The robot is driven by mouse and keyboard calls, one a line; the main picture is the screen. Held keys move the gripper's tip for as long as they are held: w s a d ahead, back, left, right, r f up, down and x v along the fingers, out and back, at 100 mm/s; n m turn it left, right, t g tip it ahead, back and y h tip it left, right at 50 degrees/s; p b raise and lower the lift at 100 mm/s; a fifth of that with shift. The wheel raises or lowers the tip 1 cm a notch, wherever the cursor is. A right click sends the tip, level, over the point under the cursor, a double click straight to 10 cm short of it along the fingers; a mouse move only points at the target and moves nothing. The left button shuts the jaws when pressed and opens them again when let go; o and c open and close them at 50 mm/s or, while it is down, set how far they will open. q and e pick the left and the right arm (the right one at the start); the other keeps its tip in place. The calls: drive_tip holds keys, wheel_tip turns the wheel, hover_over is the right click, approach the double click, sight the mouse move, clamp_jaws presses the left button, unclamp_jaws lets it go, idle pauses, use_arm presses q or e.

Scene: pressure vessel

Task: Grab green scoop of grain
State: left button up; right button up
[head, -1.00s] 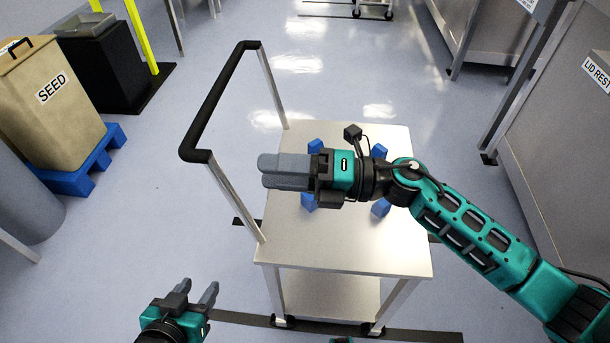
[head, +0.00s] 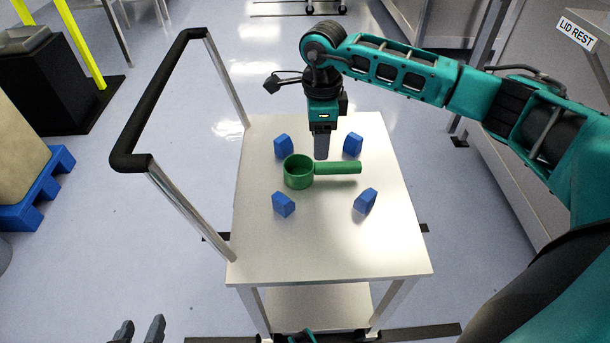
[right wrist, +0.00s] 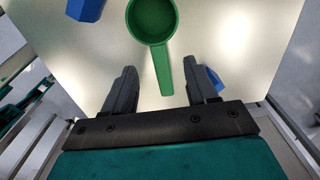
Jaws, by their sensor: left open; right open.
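A green scoop (head: 299,172) lies on the top of a metal cart (head: 330,258), its handle pointing right in the head view. Its round cup looks green inside, with no grain visible. My right gripper (head: 321,155) points down just above and behind the handle. In the right wrist view the scoop (right wrist: 152,22) lies ahead, and its handle reaches back between the two open fingers of the right gripper (right wrist: 162,88), touching neither. My left gripper (head: 139,330) is open and empty at the bottom edge of the head view, left of the cart, mostly cut off.
Several blue blocks (head: 283,204) stand around the scoop on the cart. The cart's black handlebar (head: 165,95) rises on its left. A seed bin on a blue pallet (head: 37,190) stands far left. A lid rest counter (head: 560,90) is at right. The cart's front is clear.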

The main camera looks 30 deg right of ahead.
sight(321, 165)
wheel_tip(321, 165, down, 3)
drive_tip(key=shift+f, duration=0.1)
drive_tip(key=f+b, duration=0.1)
drive_tip(key=f, duration=0.1)
drive_tip(key=f+b, duration=0.1)
drive_tip(key=f, duration=0.2)
drive_tip(key=shift+s+d+f, duration=0.1)
drive_tip(key=shift+s+d, duration=0.1)
clamp_jaws()
drive_tip(key=shift+r, duration=0.2)
